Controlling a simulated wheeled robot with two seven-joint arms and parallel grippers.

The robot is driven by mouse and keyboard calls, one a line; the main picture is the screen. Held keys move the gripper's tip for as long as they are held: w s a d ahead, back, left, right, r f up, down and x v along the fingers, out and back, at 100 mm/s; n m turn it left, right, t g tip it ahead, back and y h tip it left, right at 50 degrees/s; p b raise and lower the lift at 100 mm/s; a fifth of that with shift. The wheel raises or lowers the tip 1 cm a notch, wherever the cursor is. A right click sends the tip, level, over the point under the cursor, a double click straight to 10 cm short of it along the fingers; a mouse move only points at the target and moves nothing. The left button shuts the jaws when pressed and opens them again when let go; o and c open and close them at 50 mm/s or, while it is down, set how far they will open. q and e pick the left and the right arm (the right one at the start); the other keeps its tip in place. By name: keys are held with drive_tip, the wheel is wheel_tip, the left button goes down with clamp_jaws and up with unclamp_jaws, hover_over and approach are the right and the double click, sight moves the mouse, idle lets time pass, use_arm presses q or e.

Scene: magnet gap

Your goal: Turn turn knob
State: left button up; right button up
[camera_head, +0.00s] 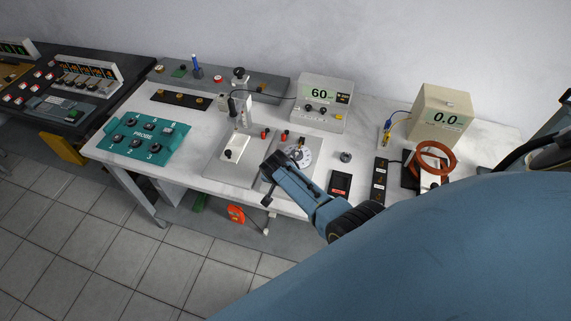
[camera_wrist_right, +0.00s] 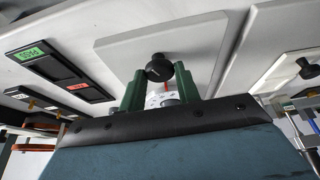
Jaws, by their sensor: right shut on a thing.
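The turn knob's white round dial (camera_head: 301,154) sits on a pale plate near the middle of the bench in the head view. My right gripper (camera_head: 279,162) reaches down at the dial's left side and covers part of its plate. In the right wrist view its two green fingers (camera_wrist_right: 160,88) stand on either side of the knob, shut on it. The exact finger contact is hidden. My left gripper is not in view.
A plate with a white block (camera_head: 234,148) lies left of the dial. A black box (camera_head: 340,184), a small grey knob (camera_head: 345,157) and an orange ring (camera_head: 436,158) lie right. A teal probe panel (camera_head: 145,137) is left.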

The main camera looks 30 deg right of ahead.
drive_tip(key=o, duration=0.9)
drive_tip(key=shift+o, duration=0.2)
drive_tip(key=shift+r, duration=0.15)
drive_tip(key=shift+a+r, duration=0.15)
drive_tip(key=shift+r, duration=0.1)
drive_tip(key=v, duration=1.2)
drive_tip(key=shift+s+r+p, duration=0.15)
drive_tip(key=shift+r+p, duration=0.15)
drive_tip(key=shift+p, duration=0.05)
